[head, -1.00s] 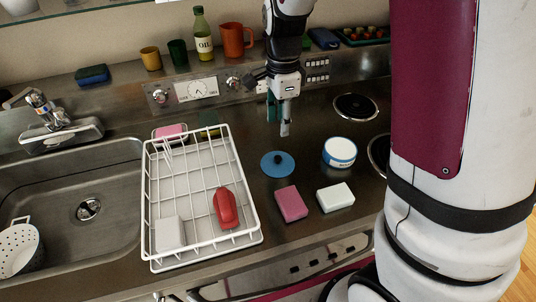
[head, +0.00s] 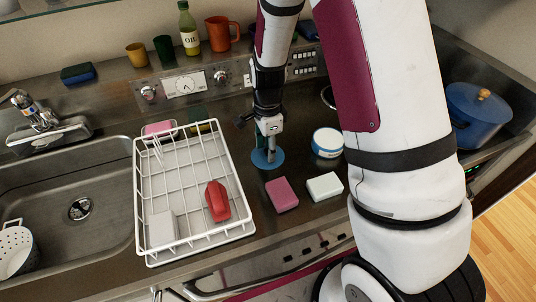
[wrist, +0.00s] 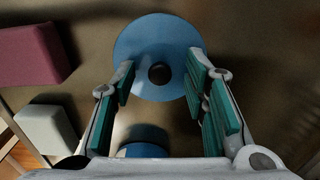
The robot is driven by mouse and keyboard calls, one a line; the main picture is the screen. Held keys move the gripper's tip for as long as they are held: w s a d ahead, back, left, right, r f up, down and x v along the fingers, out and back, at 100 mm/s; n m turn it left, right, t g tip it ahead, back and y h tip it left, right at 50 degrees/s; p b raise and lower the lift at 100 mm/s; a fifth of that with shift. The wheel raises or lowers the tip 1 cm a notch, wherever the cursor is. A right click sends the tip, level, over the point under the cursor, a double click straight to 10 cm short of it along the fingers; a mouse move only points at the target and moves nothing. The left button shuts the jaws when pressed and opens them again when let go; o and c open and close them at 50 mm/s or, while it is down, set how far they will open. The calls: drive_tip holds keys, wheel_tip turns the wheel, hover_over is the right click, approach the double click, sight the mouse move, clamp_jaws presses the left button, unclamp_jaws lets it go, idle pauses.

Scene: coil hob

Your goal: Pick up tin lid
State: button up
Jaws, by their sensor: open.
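The tin lid is a flat blue disc (head: 262,160) with a dark round knob, lying on the steel counter to the right of the dish rack. In the wrist view the lid (wrist: 158,38) lies ahead of the fingers, its knob between the fingertip lines. My gripper (head: 268,155) points down just over the lid and hides part of it. I cannot tell whether the fingertips touch the lid.
A white-and-blue tin (head: 327,143) stands right of the lid. A pink block (head: 282,194) and a white block (head: 325,186) lie in front. The white wire rack (head: 240,232) is close on the left. A blue pot (head: 478,115) stands far right.

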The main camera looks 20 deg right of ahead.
clamp_jaws()
drive_tip(key=shift+r, duration=0.1)
idle(0.3)
